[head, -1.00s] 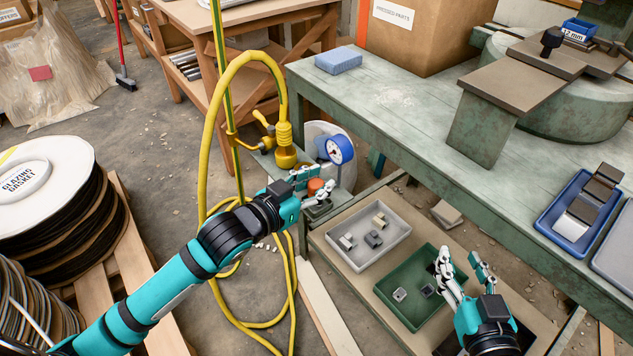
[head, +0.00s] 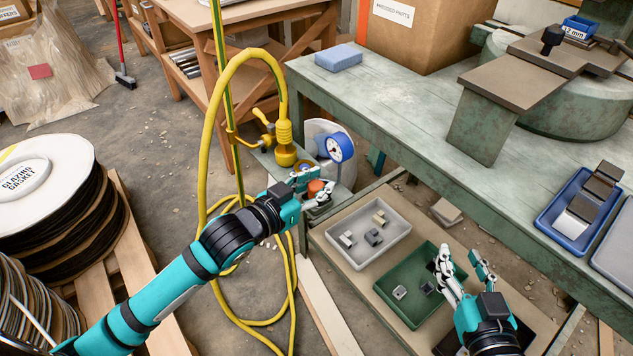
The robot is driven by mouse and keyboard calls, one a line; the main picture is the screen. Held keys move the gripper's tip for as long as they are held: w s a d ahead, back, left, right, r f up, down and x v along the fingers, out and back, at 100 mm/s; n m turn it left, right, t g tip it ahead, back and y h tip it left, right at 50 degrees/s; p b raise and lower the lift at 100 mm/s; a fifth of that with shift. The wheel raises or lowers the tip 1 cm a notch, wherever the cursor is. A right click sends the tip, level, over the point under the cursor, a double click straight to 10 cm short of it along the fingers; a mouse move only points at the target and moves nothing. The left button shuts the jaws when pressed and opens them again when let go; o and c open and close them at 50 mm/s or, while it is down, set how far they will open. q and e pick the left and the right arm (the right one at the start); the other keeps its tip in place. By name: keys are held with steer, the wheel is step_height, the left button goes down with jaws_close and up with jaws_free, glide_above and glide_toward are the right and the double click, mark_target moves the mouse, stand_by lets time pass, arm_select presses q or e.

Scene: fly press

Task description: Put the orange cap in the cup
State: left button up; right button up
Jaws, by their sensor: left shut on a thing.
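My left gripper (head: 313,188) reaches in from the left. Its fingers stand on both sides of the cap and are shut on it; they hide part of it. My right gripper (head: 461,258) is open and empty, above the right side of the green tray (head: 388,303).
A grey tray (head: 338,257) with several small metal parts lies beside the green tray on a low board. The green bench (head: 420,110) edge runs above the trays.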

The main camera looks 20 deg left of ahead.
arm_select(q)
steer(key=o, duration=1.3)
steer(key=shift+o, duration=0.2)
